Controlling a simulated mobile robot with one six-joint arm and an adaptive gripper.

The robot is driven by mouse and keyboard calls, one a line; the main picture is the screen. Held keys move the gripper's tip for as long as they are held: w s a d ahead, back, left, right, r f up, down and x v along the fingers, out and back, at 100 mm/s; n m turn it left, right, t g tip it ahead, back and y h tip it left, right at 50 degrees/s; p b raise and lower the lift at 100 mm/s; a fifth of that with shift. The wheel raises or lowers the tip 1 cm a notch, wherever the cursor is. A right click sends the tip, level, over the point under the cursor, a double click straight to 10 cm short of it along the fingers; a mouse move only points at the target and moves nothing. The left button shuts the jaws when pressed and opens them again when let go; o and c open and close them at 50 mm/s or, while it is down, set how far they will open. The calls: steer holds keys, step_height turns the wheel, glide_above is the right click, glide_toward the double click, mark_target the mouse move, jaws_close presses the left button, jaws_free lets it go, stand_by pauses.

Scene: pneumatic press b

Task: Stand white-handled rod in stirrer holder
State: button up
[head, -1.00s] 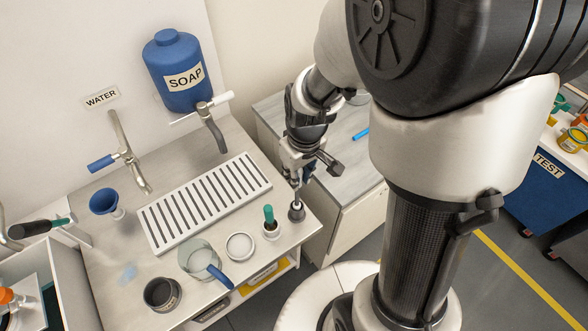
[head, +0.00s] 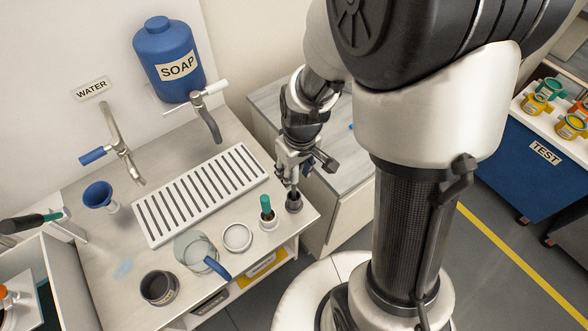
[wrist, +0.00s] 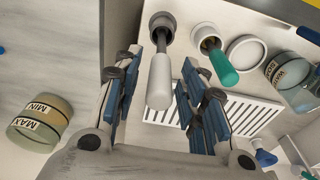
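The white-handled rod (wrist: 160,82) stands in a dark grey cup-like stirrer holder (wrist: 162,24) in the wrist view, its lower end inside the cup. The holder (head: 294,203) is at the counter's right front corner in the head view. My gripper (wrist: 168,65) is open around the white handle, with gaps seen on both sides. In the head view my gripper (head: 290,180) is just above the holder, pointing down and hiding most of the rod.
A green-handled tool stands in a white holder (head: 269,222) close to the left. A white dish (head: 238,237), a clear beaker (head: 190,243), a dark cup (head: 160,287) and a slotted drain tray (head: 150,228) share the counter. Soap and water taps are behind.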

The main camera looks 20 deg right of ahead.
step_height(320, 180, up, 16)
steer(key=s+p, duration=0.1)
steer(key=p, duration=0.5)
steer(key=s+r+m+t, duration=0.1)
steer(key=s+r, duration=0.3)
steer(key=s, duration=0.3)
steer(key=s+r+m+t+b, duration=0.1)
steer(key=s+r+m+t, duration=0.1)
steer(key=s+r, duration=0.3)
steer(key=shift+s+m, duration=0.3)
steer(key=shift+s, duration=0.75)
